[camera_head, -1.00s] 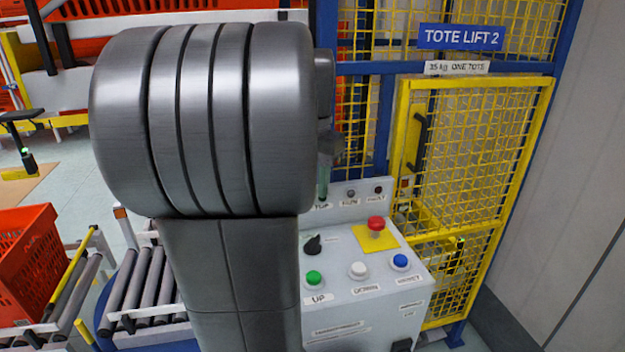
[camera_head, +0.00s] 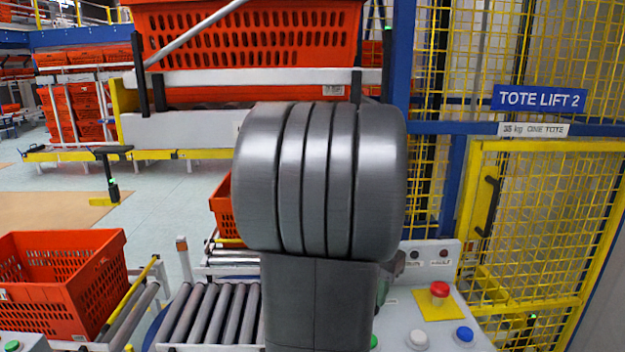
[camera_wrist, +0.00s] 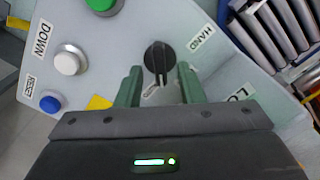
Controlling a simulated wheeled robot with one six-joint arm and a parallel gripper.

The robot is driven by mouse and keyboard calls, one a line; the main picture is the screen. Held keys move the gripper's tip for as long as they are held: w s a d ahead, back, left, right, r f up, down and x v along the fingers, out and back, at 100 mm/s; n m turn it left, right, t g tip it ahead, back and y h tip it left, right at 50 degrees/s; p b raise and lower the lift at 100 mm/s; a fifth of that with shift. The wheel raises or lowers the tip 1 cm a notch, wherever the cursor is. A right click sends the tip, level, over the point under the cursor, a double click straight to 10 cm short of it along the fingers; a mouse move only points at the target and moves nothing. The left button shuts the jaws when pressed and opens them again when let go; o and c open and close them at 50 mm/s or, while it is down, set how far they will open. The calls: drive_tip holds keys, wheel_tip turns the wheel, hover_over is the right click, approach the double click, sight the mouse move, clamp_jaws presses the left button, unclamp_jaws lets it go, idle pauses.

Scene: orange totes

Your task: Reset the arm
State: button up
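My arm blocks the middle of the head view, and only a sliver of my gripper (camera_head: 383,291) shows beside it, over the control panel (camera_head: 398,306). In the wrist view my gripper (camera_wrist: 159,72) is open, its two green fingers apart. A black selector knob (camera_wrist: 158,57) shows between and just beyond the fingertips, with a gap on each side. I cannot tell the height above the panel.
The panel also bears a red button (camera_head: 439,289), blue button (camera_head: 464,334), white button (camera_wrist: 68,63) and green button (camera_wrist: 101,4). A yellow mesh gate (camera_head: 545,230) stands behind at right. Rollers (camera_head: 212,312) and an orange tote (camera_head: 62,280) are at left. Open floor lies beyond.

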drive_tip(key=shift+f, duration=0.95)
wheel_tip(320, 180, up, 14)
wheel_tip(320, 180, down, 14)
drive_tip(key=shift+r, duration=0.25)
drive_tip(key=shift+f, duration=0.35)
drive_tip(key=n+b, duration=0.2)
drive_tip(key=n, duration=0.3)
drive_tip(key=n+b, duration=0.2)
drive_tip(key=n, duration=0.1)
drive_tip(key=shift+n, duration=0.4)
wheel_tip(320, 180, up, 12)
drive_tip(key=shift+r+p, duration=0.15)
drive_tip(key=shift+p, duration=0.3)
